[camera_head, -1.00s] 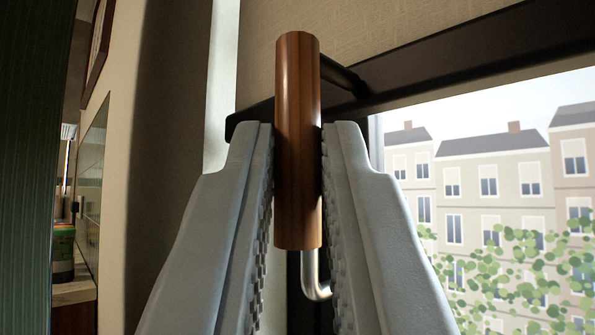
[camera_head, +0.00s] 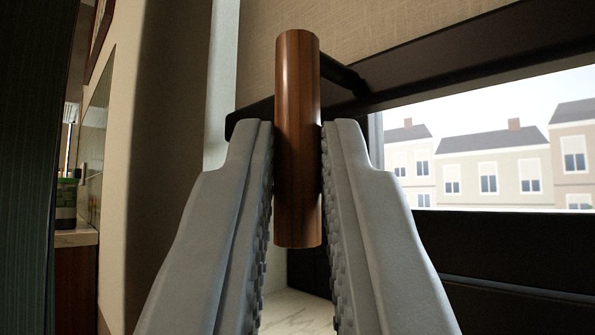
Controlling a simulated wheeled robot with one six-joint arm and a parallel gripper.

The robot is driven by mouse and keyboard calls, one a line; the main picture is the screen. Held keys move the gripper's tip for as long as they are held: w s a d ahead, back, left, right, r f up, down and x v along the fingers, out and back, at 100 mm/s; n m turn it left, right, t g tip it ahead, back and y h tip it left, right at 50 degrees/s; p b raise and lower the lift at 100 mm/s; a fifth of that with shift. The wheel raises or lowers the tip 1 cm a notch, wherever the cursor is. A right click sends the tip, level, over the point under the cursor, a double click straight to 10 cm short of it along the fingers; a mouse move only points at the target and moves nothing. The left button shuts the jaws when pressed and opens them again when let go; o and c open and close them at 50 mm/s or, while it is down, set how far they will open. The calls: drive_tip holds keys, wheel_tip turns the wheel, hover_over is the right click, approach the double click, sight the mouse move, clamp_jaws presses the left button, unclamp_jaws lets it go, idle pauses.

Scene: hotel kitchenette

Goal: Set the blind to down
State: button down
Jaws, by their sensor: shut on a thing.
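The blind's beige fabric (camera_head: 400,30) fills the top of the view and ends in a dark bottom bar (camera_head: 450,60). A wooden handle (camera_head: 297,140), upright and cylindrical, stands in front of the bar's left end, by a dark bracket. My gripper (camera_head: 297,150) is shut on the handle, one pale grey finger on each side. Below the bar a strip of window (camera_head: 480,150) shows pale sky and house fronts. The fingers hide part of the bar and the area behind them.
A dark window frame (camera_head: 500,250) runs below the glass, with a pale marble-like surface (camera_head: 298,310) beneath. A beige wall (camera_head: 170,150) stands at left. Beyond it are a counter (camera_head: 75,237) and a jar (camera_head: 66,203). A dark green surface fills the left edge.

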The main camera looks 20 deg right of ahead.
drive_tip(key=c, duration=1.4)
unclamp_jaws()
drive_tip(key=shift+c, duration=0.2)
drive_tip(key=shift+f, duration=0.1)
drive_tip(key=shift+s+a+f, duration=0.1)
drive_tip(key=shift+s+f, duration=0.15)
drive_tip(key=s+a, duration=0.3)
drive_tip(key=s, duration=0.8)
drive_tip(key=shift+s+a, duration=0.35)
drive_tip(key=shift+f, duration=0.1)
drive_tip(key=shift+c, duration=0.3)
